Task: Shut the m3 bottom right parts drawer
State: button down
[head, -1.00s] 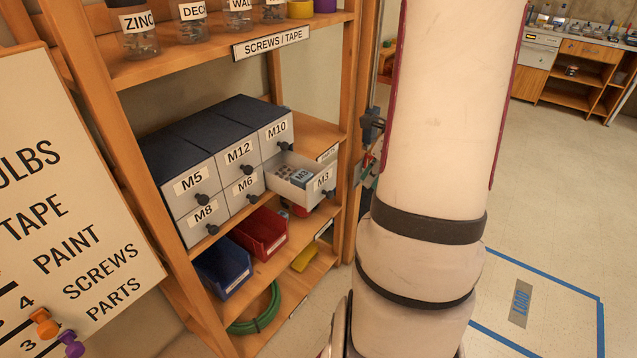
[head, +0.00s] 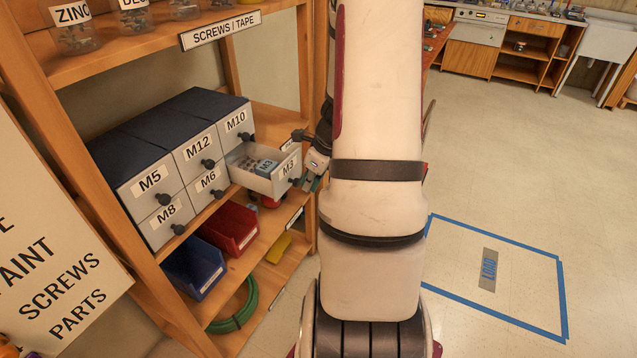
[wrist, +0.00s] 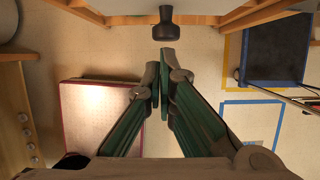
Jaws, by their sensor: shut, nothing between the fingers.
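The M3 drawer (head: 288,168) is the bottom right drawer of the grey cabinet and is pulled out in the head view. Small parts and an M3 label show inside it. Its dark knob (head: 296,181) faces out, and the knob also shows at the top of the wrist view (wrist: 166,22). My gripper (head: 309,184) is just right of the drawer front, close to the knob. In the wrist view its green fingers (wrist: 160,66) are together and empty, pointing at the knob with a small gap in the picture. Contact cannot be told from the head view.
The other drawers, such as M10 (head: 236,121) and M6 (head: 207,181), are shut. A red bin (head: 229,228) and a blue bin (head: 193,268) stand on the shelf below. A wooden shelf post (head: 304,75) rises behind my arm. Open floor (head: 520,190) lies to the right.

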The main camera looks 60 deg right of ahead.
aim_at(259, 165)
jog(key=shift+w, duration=0.15)
jog(key=w, duration=0.9)
jog(key=w+a, duration=0.1)
jog(key=w, duration=0.4)
jog(key=shift+a+b, duration=0.1)
jog(key=shift+b, duration=0.3)
jog(key=shift+w, duration=0.95)
jog(key=shift+r, duration=0.1)
jog(key=shift+s, duration=0.2)
jog(key=s, duration=0.2)
jog(key=s+r, duration=0.1)
jog(key=s, duration=0.1)
jog(key=shift+s, duration=0.15)
jog(key=v, duration=0.9)
